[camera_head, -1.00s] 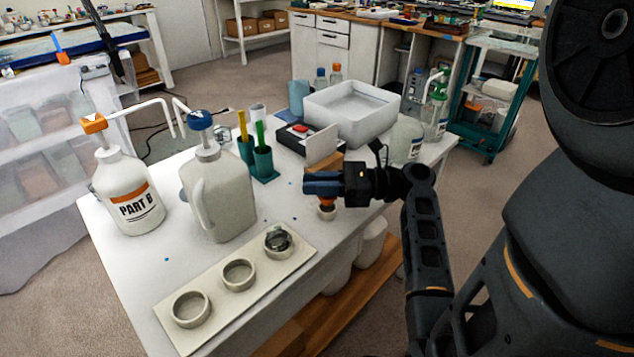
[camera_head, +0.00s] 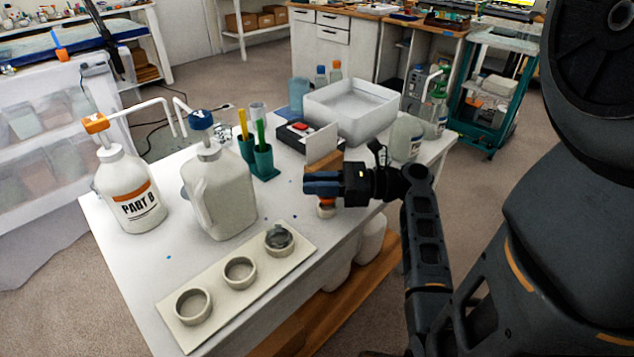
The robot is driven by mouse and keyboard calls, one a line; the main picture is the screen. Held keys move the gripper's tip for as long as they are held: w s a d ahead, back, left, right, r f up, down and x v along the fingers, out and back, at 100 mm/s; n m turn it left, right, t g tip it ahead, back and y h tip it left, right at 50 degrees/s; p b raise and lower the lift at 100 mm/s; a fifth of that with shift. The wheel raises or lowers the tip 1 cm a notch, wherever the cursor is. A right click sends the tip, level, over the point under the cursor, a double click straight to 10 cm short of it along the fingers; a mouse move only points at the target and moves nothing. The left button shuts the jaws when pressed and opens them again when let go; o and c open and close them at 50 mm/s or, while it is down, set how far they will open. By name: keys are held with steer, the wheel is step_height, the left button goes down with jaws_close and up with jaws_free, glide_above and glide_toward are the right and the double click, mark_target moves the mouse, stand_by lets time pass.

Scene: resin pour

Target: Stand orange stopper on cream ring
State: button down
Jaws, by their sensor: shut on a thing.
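My gripper (camera_head: 318,187) is at the right edge of the white table, its blue fingers shut on the orange stopper (camera_head: 327,201). Only a little orange shows below the fingers; the rest is hidden. A small cream ring (camera_head: 326,212) is directly under the stopper at the table's edge. The stopper looks upright and very close to the ring. I cannot tell whether they touch.
A cream board (camera_head: 254,288) with three round cups lies at the table's front. A white PART B bottle (camera_head: 130,195), a beige jug (camera_head: 222,195), a green cup holder (camera_head: 263,162) and a white tub (camera_head: 350,112) stand behind. A small upright panel (camera_head: 322,145) is just behind my gripper.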

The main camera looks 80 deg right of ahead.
steer(key=shift+f, duration=1.35)
stand_by(0.5)
steer(key=c, duration=0.9)
jaws_free()
steer(key=shift+c, duration=0.2)
steer(key=shift+s, duration=0.1)
steer(key=v, duration=0.7)
steer(key=shift+s, duration=0.15)
steer(key=shift+s+d+r+p, duration=0.1)
steer(key=shift+s+r+p, duration=0.05)
steer(key=shift+r+p, duration=0.3)
step_height(320, 180, up, 4)
steer(key=p, duration=0.5)
